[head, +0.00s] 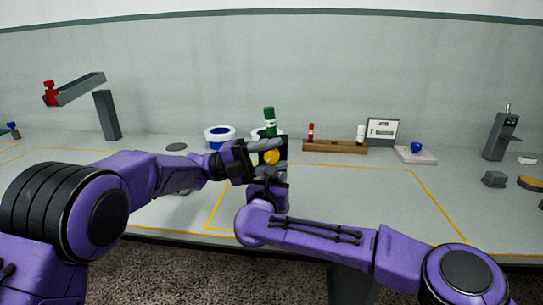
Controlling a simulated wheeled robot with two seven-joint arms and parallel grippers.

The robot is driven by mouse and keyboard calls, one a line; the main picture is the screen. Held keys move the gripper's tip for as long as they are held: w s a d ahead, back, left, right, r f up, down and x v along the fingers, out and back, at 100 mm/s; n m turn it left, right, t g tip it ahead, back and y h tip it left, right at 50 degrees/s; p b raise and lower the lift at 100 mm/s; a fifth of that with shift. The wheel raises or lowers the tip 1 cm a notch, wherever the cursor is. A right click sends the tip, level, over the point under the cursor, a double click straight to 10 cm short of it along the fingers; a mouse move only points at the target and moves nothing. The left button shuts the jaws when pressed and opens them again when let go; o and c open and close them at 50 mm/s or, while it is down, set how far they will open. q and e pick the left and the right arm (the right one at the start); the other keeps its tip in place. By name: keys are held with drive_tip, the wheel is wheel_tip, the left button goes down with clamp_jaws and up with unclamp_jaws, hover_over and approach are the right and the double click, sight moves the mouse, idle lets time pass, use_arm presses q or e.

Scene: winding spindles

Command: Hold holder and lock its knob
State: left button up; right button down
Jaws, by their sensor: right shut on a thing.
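A dark upright holder (281,180) stands near the middle of the table, mostly hidden by my grippers. A round yellow knob (272,157) shows on its near face. My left gripper (275,156) comes in from the left with its fingers apart, one above and one below the knob. I cannot tell whether they touch it. My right gripper (268,182) is just below, shut on the lower part of the holder. Its fingertips are hard to make out. A green spindle (269,119) rises behind the holder; I cannot tell whether it sits in it.
A blue-and-white ring (219,134) lies behind my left gripper. A wooden rack (335,147) with a red and a white piece stands behind, beside a sign (382,132). A grey post (107,115) stands at left. The table's right middle is clear.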

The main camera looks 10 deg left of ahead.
use_arm(q)
drive_tip(key=c, duration=0.6)
drive_tip(key=shift+y, duration=0.4)
drive_tip(key=y, duration=0.2)
drive_tip(key=shift+y, duration=0.4)
drive_tip(key=y, duration=0.3)
drive_tip(key=shift+y, duration=0.3)
drive_tip(key=y, duration=0.6)
drive_tip(key=shift+g+y, duration=0.3)
